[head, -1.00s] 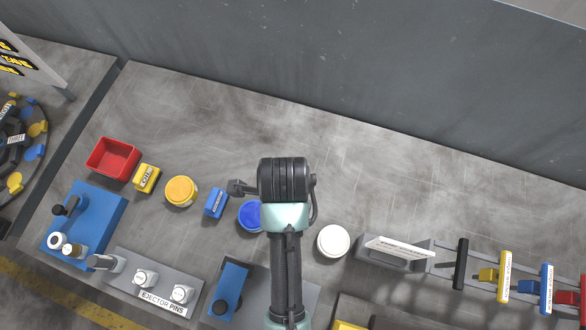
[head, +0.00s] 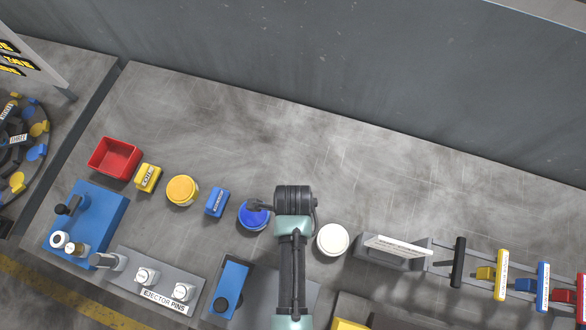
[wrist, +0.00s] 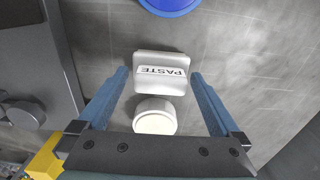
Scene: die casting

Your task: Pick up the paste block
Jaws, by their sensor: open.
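The paste block (wrist: 161,72) is a white block with rounded edges and the word PASTE on it. In the wrist view it lies between the two blue fingers of my gripper (wrist: 160,77), which are apart with a gap on each side. I cannot tell how far the fingertips are above it. In the head view, the block is not visible; my arm covers the spot between the blue tub and the white tub. My gripper's fingers are hidden there too.
A white tub (head: 333,240) stands close beside the block and shows in the wrist view (wrist: 155,116). A blue tub (head: 254,216) is on the other side. A blue block (head: 216,203), yellow tub (head: 182,190) and red bin (head: 114,157) stand left. The bench behind is clear.

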